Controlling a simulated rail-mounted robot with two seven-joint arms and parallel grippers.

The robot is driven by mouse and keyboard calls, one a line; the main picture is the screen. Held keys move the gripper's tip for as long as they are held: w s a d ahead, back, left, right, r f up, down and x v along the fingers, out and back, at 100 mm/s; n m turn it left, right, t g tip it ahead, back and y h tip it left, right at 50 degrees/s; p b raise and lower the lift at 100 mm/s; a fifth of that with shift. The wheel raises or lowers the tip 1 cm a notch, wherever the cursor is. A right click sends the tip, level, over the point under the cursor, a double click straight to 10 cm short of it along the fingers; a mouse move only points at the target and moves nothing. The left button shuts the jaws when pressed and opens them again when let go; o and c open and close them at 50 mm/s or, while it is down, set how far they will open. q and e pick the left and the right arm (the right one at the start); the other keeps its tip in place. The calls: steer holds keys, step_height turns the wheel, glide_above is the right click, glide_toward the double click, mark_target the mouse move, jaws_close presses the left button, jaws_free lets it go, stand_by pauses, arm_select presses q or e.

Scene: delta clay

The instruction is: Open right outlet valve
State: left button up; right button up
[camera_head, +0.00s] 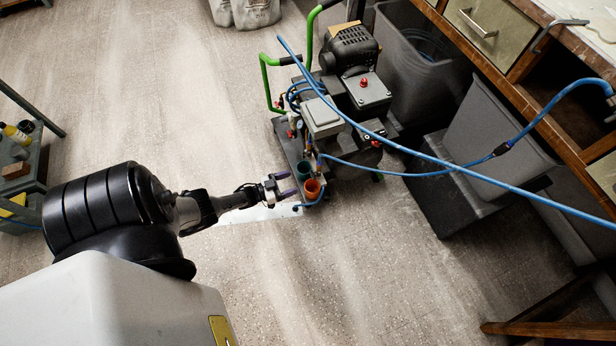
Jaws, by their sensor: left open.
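A small wheeled machine (322,116) with green handles, a black motor and a grey box stands on the floor at the upper middle. Blue hoses run from it to the right. My left gripper (282,188), with purple fingertips, is open and empty just left of the cups. It appears apart from the machine. My right gripper is not in view.
A blue hose (440,160) crosses the picture towards the right edge. Grey bins (486,130) and a wooden bench with drawers (490,30) stand at right. A shelf (30,170) with bottles is at left. The floor (330,270) in front is clear.

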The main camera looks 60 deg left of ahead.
mark_target(313, 175)
arm_select(q)
steer(key=w+b, duration=0.1)
steer(key=w, duration=0.7)
steer(key=shift+d+b, duration=0.35)
steer(key=shift+d, duration=0.05)
steer(key=shift+s, duration=0.1)
steer(key=shift+c, duration=0.3)
steer(key=c, duration=0.9)
steer(key=shift+o, duration=0.2)
steer(key=shift+a+f+n, duration=0.1)
steer(key=shift+n, duration=4.35)
steer(key=shift+a+f+n, duration=0.1)
steer(key=shift+n, duration=4.35)
